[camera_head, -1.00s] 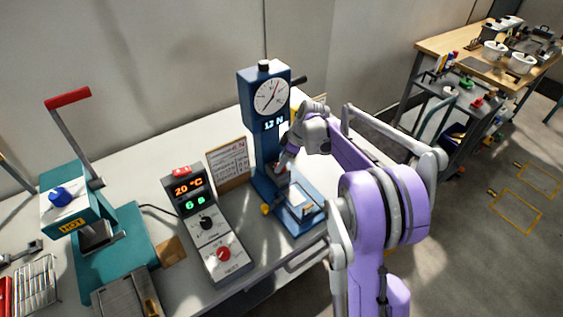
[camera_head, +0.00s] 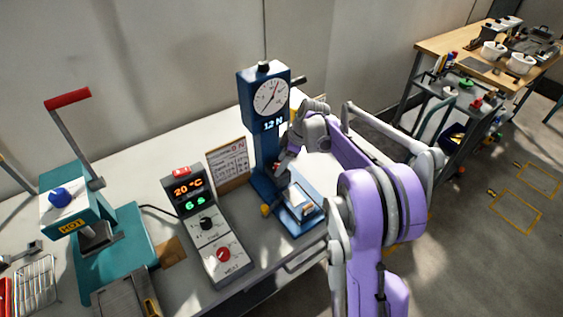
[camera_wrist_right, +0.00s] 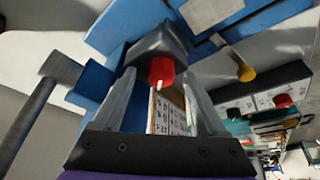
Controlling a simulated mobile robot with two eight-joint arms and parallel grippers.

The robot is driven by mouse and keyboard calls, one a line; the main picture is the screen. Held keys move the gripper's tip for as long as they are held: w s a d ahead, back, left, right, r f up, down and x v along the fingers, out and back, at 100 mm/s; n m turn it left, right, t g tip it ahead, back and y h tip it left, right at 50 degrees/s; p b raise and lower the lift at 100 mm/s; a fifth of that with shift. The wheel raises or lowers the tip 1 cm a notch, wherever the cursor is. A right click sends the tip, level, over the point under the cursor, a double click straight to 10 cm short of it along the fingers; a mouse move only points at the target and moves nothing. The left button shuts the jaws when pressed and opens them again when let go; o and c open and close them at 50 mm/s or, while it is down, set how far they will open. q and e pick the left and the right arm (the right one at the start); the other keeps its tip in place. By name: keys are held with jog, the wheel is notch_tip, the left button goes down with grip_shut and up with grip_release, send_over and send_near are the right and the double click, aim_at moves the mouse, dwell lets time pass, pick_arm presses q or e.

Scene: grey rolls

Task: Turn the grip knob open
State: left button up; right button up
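The grip knob (camera_wrist_right: 161,71) is red with a white pointer mark and sits on a dark grey block (camera_wrist_right: 155,42) of the blue force tester (camera_head: 264,140). My right gripper (camera_wrist_right: 159,80) has its two fingers apart, one on each side of the knob. A gap shows between the knob and each finger, and nothing is held. In the head view my right arm reaches in from the right to the tester's column, and its links partly hide the tester's lower part. My left gripper is in neither view.
A control box (camera_head: 207,222) with 20 °C and 6 s displays stands left of the tester. A teal hot press (camera_head: 115,245) is farther left. A paper board (camera_head: 228,163) stands behind. A grey handle (camera_wrist_right: 30,115) shows at left.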

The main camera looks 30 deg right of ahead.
jog(key=v, duration=1)
jog(key=shift+s+r, duration=0.15)
jog(key=shift+r, duration=0.2)
jog(key=shift+d, duration=0.1)
jog(key=s+a+m+h, duration=0.1)
jog(key=s+a+m, duration=0.2)
jog(key=s+a, duration=0.5)
jog(key=s+a+f+m+t+h, duration=0.1)
jog(key=s+a+f+m, duration=0.2)
jog(key=s, duration=0.6)
jog(key=s+a+f+m+t+h, duration=0.1)
jog(key=s+a+f+m, duration=0.3)
jog(key=s+a, duration=0.3)
jog(key=shift+s+a+f+t, duration=0.35)
jog(key=shift+s+f, duration=0.25)
jog(key=shift+s, duration=0.3)
